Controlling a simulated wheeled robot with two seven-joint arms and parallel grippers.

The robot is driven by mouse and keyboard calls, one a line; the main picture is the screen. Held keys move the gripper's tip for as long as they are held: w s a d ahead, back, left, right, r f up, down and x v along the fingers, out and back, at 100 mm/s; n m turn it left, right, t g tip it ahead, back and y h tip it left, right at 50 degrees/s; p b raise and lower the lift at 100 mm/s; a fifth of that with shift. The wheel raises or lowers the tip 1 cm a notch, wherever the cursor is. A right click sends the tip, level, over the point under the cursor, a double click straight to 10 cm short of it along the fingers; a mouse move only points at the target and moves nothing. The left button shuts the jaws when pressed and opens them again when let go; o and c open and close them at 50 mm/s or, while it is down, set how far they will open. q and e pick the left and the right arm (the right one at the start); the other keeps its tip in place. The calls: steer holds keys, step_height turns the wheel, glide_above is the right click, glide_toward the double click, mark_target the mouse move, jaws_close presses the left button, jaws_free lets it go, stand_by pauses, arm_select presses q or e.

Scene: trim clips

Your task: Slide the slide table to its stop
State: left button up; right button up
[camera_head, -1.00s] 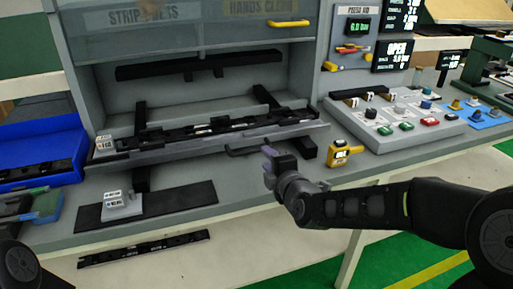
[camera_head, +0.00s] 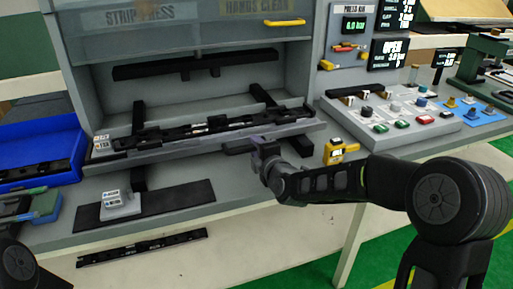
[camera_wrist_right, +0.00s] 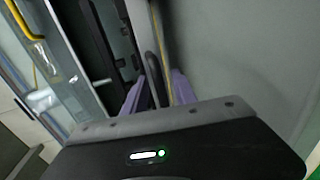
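The slide table (camera_head: 200,145) is a long grey plate in the press opening, carrying a black trim strip (camera_head: 205,127). Its dark pull handle (camera_head: 239,149) hangs at the front edge, partly hidden by my right gripper (camera_head: 264,147). In the right wrist view, the purple fingers of my right gripper (camera_wrist_right: 158,92) stand apart, with a dark upright bar (camera_wrist_right: 153,72), seemingly the handle, between them. I cannot tell whether they touch it. My left gripper is out of view; only part of my left arm shows at bottom left.
A yellow gauge (camera_head: 341,151) stands just right of my right gripper. A button panel (camera_head: 395,122) lies further right. A blue bin (camera_head: 38,160) is at left. A small grey block (camera_head: 121,205) sits on a dark mat (camera_head: 180,198) below the table.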

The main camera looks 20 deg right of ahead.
steer(key=shift+c, duration=0.2)
jaws_close()
stand_by(1.2)
